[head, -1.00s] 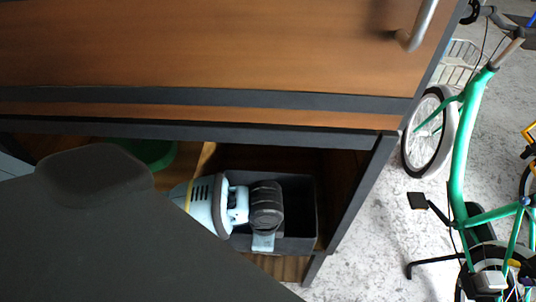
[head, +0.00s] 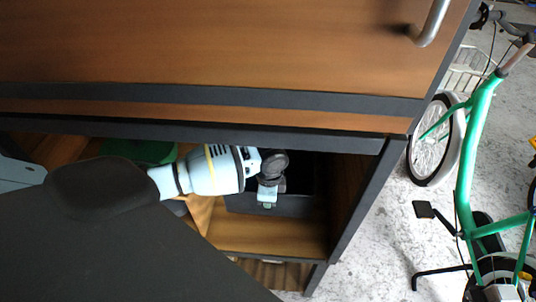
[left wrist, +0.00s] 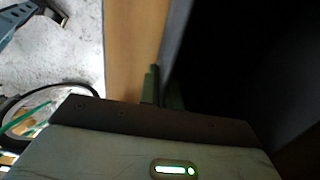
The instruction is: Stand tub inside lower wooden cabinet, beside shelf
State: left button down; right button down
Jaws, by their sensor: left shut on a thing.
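The tub is a dark grey, open box (head: 295,206) inside the open lower compartment of the wooden cabinet (head: 262,237), towards its right side. My left arm reaches in from the left, and my left gripper (head: 268,199) is shut at the tub's near side, partly hiding it. In the left wrist view the green fingertips of my left gripper (left wrist: 160,92) are at the tub's grey wall (left wrist: 179,35), with its dark inside to the right. The tub's far side is in shadow. My right gripper is not in view.
A green round object (head: 140,151) lies further left in the compartment. A dark frame post (head: 352,215) bounds the opening on the right, and a closed wooden front (head: 220,45) is above. Bare wood floor shows before the tub. A green bike (head: 470,160) stands outside to the right.

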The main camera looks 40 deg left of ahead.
pick_arm(q)
jog(key=shift+w+a, duration=0.15)
jog(key=shift+w, duration=0.2)
notch_tip(320, 180, down, 3)
jog(key=shift+a+b, duration=0.1)
jog(key=shift+b, duration=0.25)
jog(key=shift+f, duration=0.35)
jog(key=c, duration=1.6)
grip_release()
